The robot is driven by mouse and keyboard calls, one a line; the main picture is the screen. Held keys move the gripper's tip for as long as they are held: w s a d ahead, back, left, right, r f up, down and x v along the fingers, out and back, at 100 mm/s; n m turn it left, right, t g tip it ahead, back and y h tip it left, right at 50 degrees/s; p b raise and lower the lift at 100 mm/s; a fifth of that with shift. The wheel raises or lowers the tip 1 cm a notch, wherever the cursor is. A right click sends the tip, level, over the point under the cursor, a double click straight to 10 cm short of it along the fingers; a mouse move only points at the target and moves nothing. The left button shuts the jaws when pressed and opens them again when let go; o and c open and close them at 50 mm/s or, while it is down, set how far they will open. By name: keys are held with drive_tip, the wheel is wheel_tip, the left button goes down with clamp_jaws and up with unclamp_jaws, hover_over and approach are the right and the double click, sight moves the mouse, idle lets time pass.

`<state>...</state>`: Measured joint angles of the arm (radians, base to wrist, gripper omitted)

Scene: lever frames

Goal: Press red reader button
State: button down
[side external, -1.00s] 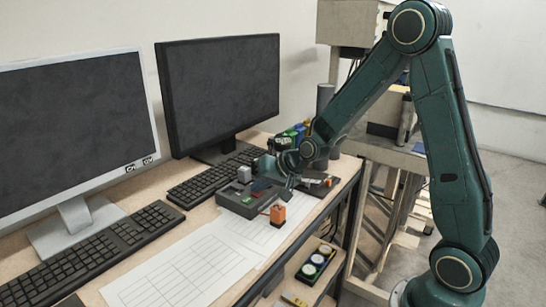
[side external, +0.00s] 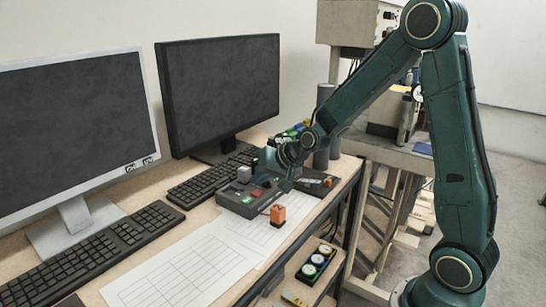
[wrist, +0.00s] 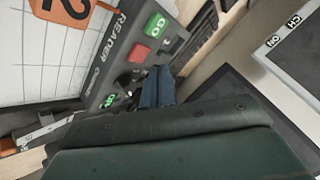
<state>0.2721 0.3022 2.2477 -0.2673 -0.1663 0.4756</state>
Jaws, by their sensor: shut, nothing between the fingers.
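The reader (side external: 240,203) is a dark grey box on the desk, and in the wrist view its face (wrist: 112,60) carries the word READER. Its red button (wrist: 138,53) is a square. The red button also shows uncovered in the side view (side external: 257,192). A green GO button (wrist: 155,24) sits above it in the wrist view, and another green button (wrist: 109,100) sits lower. My gripper (wrist: 157,75) has its blue fingers together and empty, just right of and below the red button in the wrist view. It appears apart from the button, but its exact height is unclear.
Keyboards (side external: 215,174) and monitors (side external: 222,90) are behind. Paper sheets (side external: 185,270) lie flat in front. A lower shelf holds a panel with round buttons (side external: 317,260).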

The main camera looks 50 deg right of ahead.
sight(260, 194)
drive_tip(key=shift+r, duration=2.05)
drive_tip(key=shift+s, duration=0.1)
drive_tip(key=s+a+r+n+g, duration=0.1)
drive_tip(key=s+a+r+n, duration=0.2)
drive_tip(key=s, duration=1.1)
drive_tip(key=s+a+r+n+g+h, duration=0.1)
drive_tip(key=s+a+r+n+g, duration=0.1)
drive_tip(key=s, duration=1.3)
wheel_tip(260, 194, up, 3)
drive_tip(key=a+n, duration=0.1)
drive_tip(key=n, duration=0.1)
drive_tip(key=shift+r+n+g, duration=0.15)
drive_tip(key=shift+n+g, duration=0.15)
drive_tip(key=shift+n, duration=0.1)
